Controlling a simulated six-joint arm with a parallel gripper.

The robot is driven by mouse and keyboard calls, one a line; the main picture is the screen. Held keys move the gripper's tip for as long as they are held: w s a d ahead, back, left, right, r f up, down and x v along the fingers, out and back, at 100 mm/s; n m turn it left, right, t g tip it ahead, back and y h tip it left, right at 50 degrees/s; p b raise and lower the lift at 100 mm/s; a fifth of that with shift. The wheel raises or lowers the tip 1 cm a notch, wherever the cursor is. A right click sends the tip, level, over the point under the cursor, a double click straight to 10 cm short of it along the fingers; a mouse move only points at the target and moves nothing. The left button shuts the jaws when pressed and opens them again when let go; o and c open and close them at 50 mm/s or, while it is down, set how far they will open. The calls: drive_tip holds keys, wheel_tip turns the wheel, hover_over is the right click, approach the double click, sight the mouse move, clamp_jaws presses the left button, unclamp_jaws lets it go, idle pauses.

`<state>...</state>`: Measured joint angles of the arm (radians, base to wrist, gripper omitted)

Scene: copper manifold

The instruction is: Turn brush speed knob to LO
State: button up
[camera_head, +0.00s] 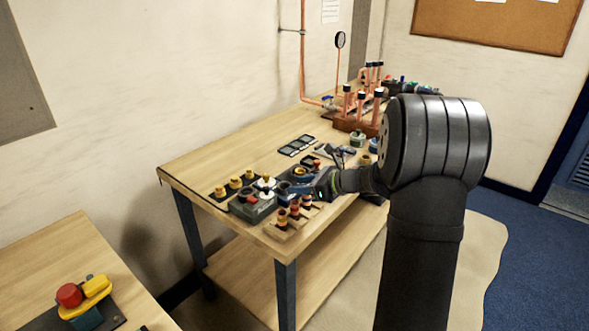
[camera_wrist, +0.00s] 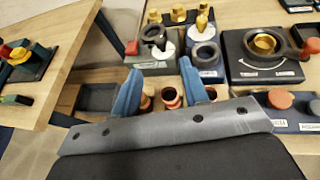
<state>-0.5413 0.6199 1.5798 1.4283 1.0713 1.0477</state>
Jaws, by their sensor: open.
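My gripper (camera_wrist: 160,68) is open and empty, its two blue fingers spread over the near edge of the bench. In the head view my gripper (camera_head: 290,188) is low over the bench's near end. Beyond the left finger is a grey control box (camera_wrist: 152,62) with a red button, a white dial carrying a dark ring-shaped knob (camera_wrist: 155,35) and a label too small to read. This box also shows in the head view (camera_head: 250,211). A dark box (camera_wrist: 262,70) at right carries a brass-centred knob (camera_wrist: 263,43) with a dark handle. I cannot tell which knob is brush speed.
Red-topped pegs (camera_wrist: 171,97) stand between and below my fingers. Brass pieces (camera_wrist: 178,13) stand behind the grey box. Copper pipes (camera_head: 361,110) rise at the bench's far end. A separate table (camera_head: 45,255) with a red button is at left, across a gap.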

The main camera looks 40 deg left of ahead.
drive_tip(key=v, duration=0.6)
drive_tip(key=s+a+r+n+t+h, duration=0.6)
drive_tip(key=a+r+n+h, duration=0.4)
drive_tip(key=n, duration=0.5)
drive_tip(key=a+f+g, duration=0.1)
drive_tip(key=a+f, duration=0.3)
drive_tip(key=f, duration=0.4)
drive_tip(key=w+d+v, duration=0.1)
drive_tip(key=v, duration=0.9)
drive_tip(key=s+d, duration=0.5)
drive_tip(key=d, duration=0.6)
drive_tip(key=shift+s+d+y, duration=0.15)
drive_tip(key=shift+d+y, duration=0.05)
drive_tip(key=shift+y, duration=0.2)
